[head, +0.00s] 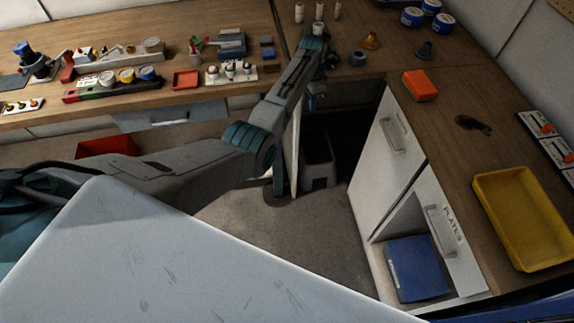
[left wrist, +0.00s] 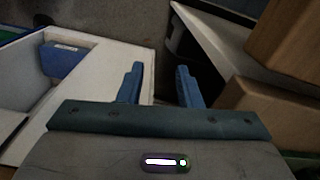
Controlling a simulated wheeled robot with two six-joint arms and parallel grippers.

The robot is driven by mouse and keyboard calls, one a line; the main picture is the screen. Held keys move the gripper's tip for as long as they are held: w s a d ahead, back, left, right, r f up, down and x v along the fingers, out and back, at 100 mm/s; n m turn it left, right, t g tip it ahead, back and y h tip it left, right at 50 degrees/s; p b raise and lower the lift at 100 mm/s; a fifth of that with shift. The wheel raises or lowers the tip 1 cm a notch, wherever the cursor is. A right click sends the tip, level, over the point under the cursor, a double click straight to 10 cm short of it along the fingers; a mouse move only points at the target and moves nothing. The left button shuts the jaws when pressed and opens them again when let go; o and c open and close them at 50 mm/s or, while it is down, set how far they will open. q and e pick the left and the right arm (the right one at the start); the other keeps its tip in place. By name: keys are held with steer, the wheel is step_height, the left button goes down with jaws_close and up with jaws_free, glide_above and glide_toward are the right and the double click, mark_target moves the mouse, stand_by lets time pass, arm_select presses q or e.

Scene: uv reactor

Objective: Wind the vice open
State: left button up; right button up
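I cannot pick out the vice for certain. A grey-blue blocky device (head: 231,42) stands on the back bench and may be it, but it is too small to tell, and no handle is clear. My left arm reaches from the left to the bench corner. My left gripper (head: 316,97) hangs below the wrist there, partly hidden by the arm, over the dark gap under the corner. In the left wrist view the two blue fingers of my left gripper (left wrist: 160,85) stand apart with nothing between them. My right gripper is not in view.
The back bench holds a red tray (head: 186,80), jars and a dark instrument (head: 38,62). The right bench holds an orange box (head: 420,85) and yellow tray (head: 522,218). Below it, an open white cabinet holds a blue box (head: 417,268), also in the left wrist view (left wrist: 62,60).

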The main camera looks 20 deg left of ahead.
arm_select(q)
steer(key=s+a+f+n, duration=0.1)
steer(key=s+f, duration=0.5)
steer(key=f, duration=0.4)
steer(key=s+a+f+n, duration=0.1)
steer(key=s+f, duration=0.5)
steer(key=f, duration=0.5)
steer(key=shift+s, duration=0.15)
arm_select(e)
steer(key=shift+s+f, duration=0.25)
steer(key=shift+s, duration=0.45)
